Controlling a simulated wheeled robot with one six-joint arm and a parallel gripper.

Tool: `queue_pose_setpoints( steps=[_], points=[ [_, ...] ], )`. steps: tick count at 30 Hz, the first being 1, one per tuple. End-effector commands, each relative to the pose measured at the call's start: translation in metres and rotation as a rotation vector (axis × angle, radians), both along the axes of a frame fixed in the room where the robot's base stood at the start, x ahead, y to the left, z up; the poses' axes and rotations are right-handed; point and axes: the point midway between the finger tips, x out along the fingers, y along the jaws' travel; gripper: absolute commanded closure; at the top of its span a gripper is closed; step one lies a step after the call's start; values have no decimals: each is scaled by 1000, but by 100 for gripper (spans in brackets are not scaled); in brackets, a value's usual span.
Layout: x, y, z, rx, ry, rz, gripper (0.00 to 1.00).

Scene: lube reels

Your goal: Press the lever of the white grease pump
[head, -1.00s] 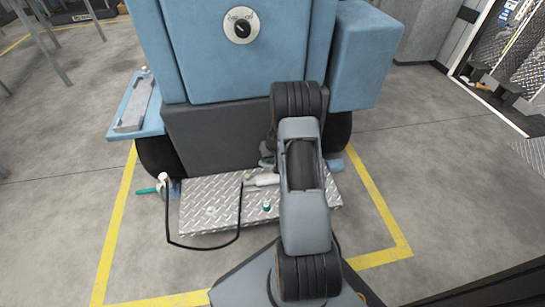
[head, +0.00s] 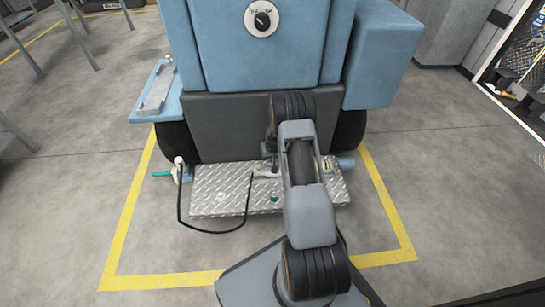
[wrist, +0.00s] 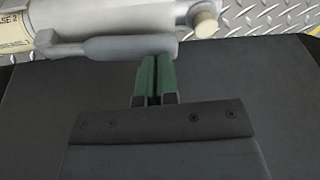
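The white grease pump (head: 266,174) lies on the diamond plate step in the head view, largely hidden by my arm. In the wrist view its pale cylinder (wrist: 100,15) runs across the top left, with a tan round end piece (wrist: 205,25) at the right. The grey lever (wrist: 120,50) lies alongside the cylinder, on the side nearer my gripper. My gripper (wrist: 156,60) has green fingers held together with only a thin dark gap. Its tips are right at the lever's near edge; I cannot tell whether they touch. Nothing shows between the fingers. The head view hides the gripper.
The diamond plate step (head: 220,200) sits at the foot of a blue machine (head: 260,60). A black hose (head: 215,232) loops from a white fitting with a green handle (head: 165,174). A small green-topped fitting (head: 274,197) stands on the plate. Yellow lines mark open floor around it.

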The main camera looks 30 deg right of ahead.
Motion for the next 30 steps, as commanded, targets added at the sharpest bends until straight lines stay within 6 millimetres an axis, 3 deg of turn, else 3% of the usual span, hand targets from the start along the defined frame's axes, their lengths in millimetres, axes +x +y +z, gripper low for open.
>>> queue_pose_setpoints(
  steps=[16,26,30],
  points=[
    [4,8,-13,-1,-1,6,100],
    [3,9,-13,1,0,6,100],
    [4,8,-2,0,-1,6,100]
  ],
)
